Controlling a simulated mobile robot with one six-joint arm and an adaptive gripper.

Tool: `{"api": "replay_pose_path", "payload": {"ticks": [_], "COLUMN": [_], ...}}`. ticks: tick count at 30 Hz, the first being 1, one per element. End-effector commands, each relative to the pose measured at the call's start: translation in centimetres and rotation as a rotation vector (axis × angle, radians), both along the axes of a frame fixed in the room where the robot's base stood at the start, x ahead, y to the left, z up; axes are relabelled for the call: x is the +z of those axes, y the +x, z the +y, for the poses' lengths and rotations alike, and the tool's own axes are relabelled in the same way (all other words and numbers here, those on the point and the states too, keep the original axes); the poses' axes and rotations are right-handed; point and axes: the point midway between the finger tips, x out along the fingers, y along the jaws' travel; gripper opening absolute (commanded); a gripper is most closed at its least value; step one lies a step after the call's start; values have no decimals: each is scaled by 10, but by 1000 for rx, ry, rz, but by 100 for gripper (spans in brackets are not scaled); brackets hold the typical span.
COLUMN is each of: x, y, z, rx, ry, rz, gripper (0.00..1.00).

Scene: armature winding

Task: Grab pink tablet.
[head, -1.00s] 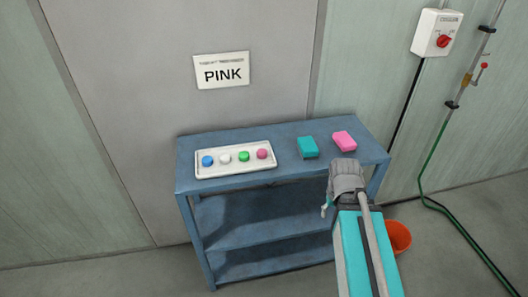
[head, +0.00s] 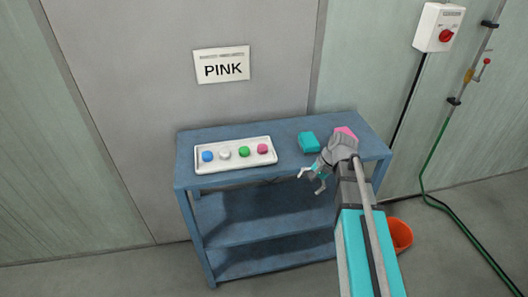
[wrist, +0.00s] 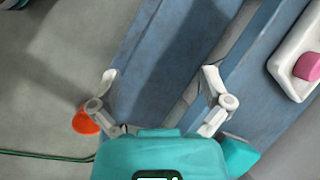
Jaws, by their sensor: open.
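A round pink tablet (head: 262,149) sits at the right end of a white tray (head: 234,164) on the top of a blue shelf unit (head: 290,128). It also shows at the right edge of the wrist view (wrist: 308,66), with the tray rim around it. My gripper (head: 311,182) is open and empty at the shelf's front edge, to the right of the tray and apart from the tablet. In the wrist view its spread fingers (wrist: 159,73) have nothing between them but the shelf unit below.
Blue (head: 207,156), white (head: 225,153) and green (head: 244,152) tablets share the tray. A teal block (head: 309,141) and a partly hidden pink block (head: 346,132) lie right of it. A PINK sign (head: 222,66) hangs above. An orange bucket (head: 400,234) stands on the floor.

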Motion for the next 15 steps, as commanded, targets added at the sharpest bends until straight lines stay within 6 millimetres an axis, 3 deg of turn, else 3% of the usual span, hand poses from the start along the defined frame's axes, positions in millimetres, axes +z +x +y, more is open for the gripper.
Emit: {"api": "replay_pose_path", "payload": {"ticks": [1, 3, 15], "x": [0, 4, 46], "y": [22, 40, 137], "z": [5, 13, 39], "rx": [-65, -158, -561], "ry": [53, 130, 523], "rz": [35, 94, 522], "gripper": [98, 98, 98]}}
